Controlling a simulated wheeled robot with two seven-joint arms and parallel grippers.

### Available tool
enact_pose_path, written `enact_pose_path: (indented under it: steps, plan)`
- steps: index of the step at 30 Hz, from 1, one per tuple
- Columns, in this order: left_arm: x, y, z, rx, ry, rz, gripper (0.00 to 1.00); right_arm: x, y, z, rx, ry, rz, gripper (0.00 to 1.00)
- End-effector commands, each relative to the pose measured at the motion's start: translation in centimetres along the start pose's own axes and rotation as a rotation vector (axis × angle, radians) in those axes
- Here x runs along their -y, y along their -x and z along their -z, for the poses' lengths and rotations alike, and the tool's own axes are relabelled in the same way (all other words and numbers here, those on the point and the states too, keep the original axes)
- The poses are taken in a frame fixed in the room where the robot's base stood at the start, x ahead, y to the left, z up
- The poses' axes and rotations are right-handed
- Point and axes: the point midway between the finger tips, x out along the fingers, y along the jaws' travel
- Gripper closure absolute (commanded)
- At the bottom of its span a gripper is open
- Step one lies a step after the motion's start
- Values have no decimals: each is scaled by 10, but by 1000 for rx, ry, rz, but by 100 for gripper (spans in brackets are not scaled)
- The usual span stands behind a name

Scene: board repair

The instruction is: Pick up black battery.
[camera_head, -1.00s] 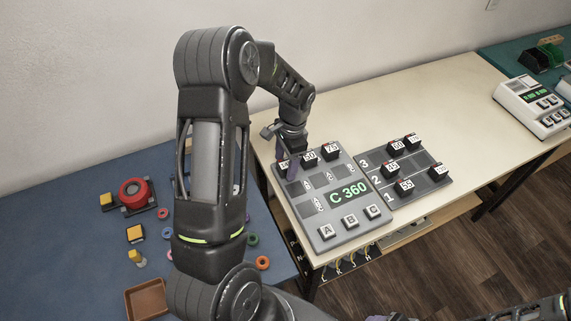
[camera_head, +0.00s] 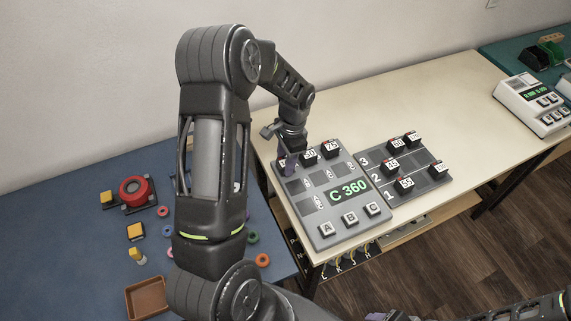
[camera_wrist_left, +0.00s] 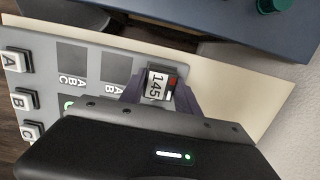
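The black battery (camera_wrist_left: 158,84), labelled 145 with a red patch, is at the far left corner of the grey tester board (camera_head: 310,228). My left gripper (camera_head: 287,160) reaches down over it. In the left wrist view its purple fingers (camera_wrist_left: 160,92) stand on both sides of the battery, with no clear gap. The battery still appears to be at the board; its lower part is hidden. My right gripper (camera_head: 378,317) shows only a purple bit at the bottom edge, so its opening is hidden.
Black batteries labelled 50 (camera_head: 308,157) and 75 (camera_head: 330,149) stand close by on the tester. A numbered rack (camera_head: 434,181) with several batteries lies to its right. Blue mat (camera_head: 60,215) holds small parts. My left arm hides part of the mat.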

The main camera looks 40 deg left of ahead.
Motion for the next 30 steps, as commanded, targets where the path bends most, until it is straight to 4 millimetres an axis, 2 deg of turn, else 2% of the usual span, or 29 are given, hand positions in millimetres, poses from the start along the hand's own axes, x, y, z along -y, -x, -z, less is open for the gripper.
enact_pose_path:
  steps: [2, 13, 23, 26, 30]
  plan:
    - [0, 0, 0, 0, 0, 0, 69, 0, 0, 0, 0, 0, 0, 37]
    - [0, 0, 0, 0, 0, 0, 99, 0, 0, 0, 0, 0, 0, 37]
    - [0, 1, 0, -1, 0, 1, 100, 0, 0, 0, 0, 0, 0, 37]
    - [1, 6, 0, -2, 0, 2, 100, 0, -2, 0, 0, 0, 0, 37]
    - [1, 24, -2, -4, 0, 3, 100, -2, -5, 1, -1, 1, 1, 37]
